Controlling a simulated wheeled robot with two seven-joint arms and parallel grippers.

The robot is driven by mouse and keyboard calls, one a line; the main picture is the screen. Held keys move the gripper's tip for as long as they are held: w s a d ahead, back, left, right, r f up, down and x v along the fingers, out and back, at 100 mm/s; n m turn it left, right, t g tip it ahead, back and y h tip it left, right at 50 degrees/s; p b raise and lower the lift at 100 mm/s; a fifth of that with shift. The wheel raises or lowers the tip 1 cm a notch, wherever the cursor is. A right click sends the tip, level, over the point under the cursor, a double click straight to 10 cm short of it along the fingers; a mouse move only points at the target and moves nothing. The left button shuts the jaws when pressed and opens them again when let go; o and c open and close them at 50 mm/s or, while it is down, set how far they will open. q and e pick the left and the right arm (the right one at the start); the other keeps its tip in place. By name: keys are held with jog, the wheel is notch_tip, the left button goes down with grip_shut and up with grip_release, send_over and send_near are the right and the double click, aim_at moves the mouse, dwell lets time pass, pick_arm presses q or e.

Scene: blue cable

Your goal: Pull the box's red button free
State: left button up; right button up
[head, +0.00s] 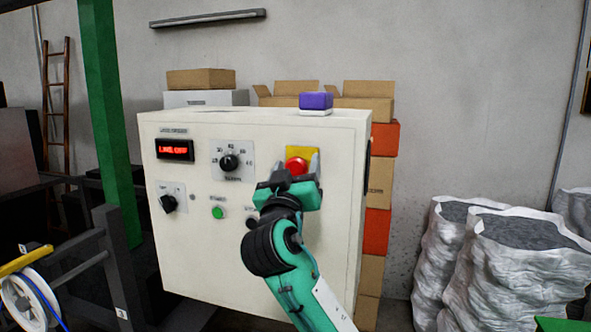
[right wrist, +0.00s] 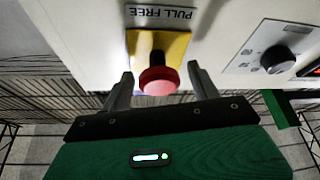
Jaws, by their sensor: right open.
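The white control box (head: 258,259) faces me in the head view. Its red button (head: 296,165) sits on a yellow plate (head: 304,153) at the upper right of the front. In the right wrist view the red button (right wrist: 158,79) stands out from the yellow plate (right wrist: 172,43), beside a "PULL FREE" label (right wrist: 160,13). My right gripper (right wrist: 159,83) is open, with one finger on each side of the button and visible gaps between. In the head view my right gripper (head: 297,168) partly covers the plate. My left gripper is not in view.
The box front also has a red display (head: 175,150), a black dial (head: 229,162), a black switch (head: 169,203) and a green button (head: 218,212). A purple block (head: 316,101) lies on top. A green post (head: 107,110) stands left; white sacks (head: 522,265) stand right.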

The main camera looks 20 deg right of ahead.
jog(key=shift+s+a+f, duration=0.15)
jog(key=shift+s+f, duration=0.1)
jog(key=b+v, duration=0.6)
jog(key=v, duration=0.7)
jog(key=shift+s+r, duration=0.15)
jog(key=shift+s, duration=0.05)
jog(key=shift+a, duration=0.1)
